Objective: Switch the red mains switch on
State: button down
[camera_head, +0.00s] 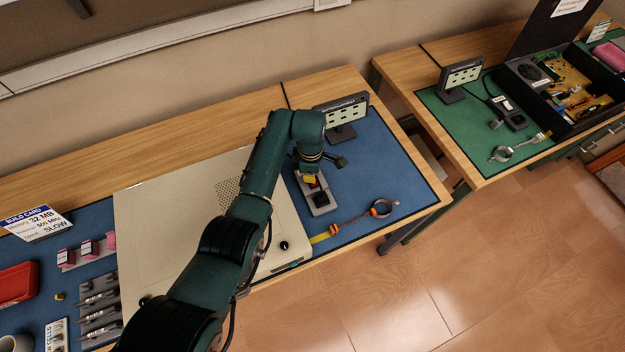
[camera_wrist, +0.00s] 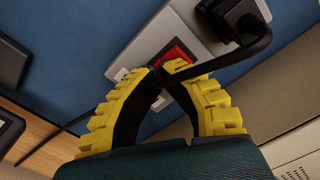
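The red mains switch (camera_wrist: 178,54) is a red rocker on a light grey socket block (camera_wrist: 150,40), just beyond my fingertips in the wrist view. My gripper (camera_wrist: 162,70) has yellow ribbed fingers whose tips come together, with nothing held between them. The tips overlap the lower edge of the switch in the picture; whether they touch it I cannot tell. In the head view my gripper (camera_head: 309,178) is over the far end of the socket block (camera_head: 321,208) on the blue mat. The rocker's tilt is unclear.
A black plug (camera_wrist: 241,18) with a cable sits in the block beside the switch; the cable crosses near my right finger. A beige case (camera_head: 160,215) lies left of the block. A small display (camera_head: 341,110) stands behind it, and a wrist strap (camera_head: 381,208) lies at right.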

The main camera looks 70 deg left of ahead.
jog(key=shift+f, duration=0.2)
notch_tip(320, 180, up, 7)
jog(key=p, duration=0.7)
jog(key=shift+r, duration=0.15)
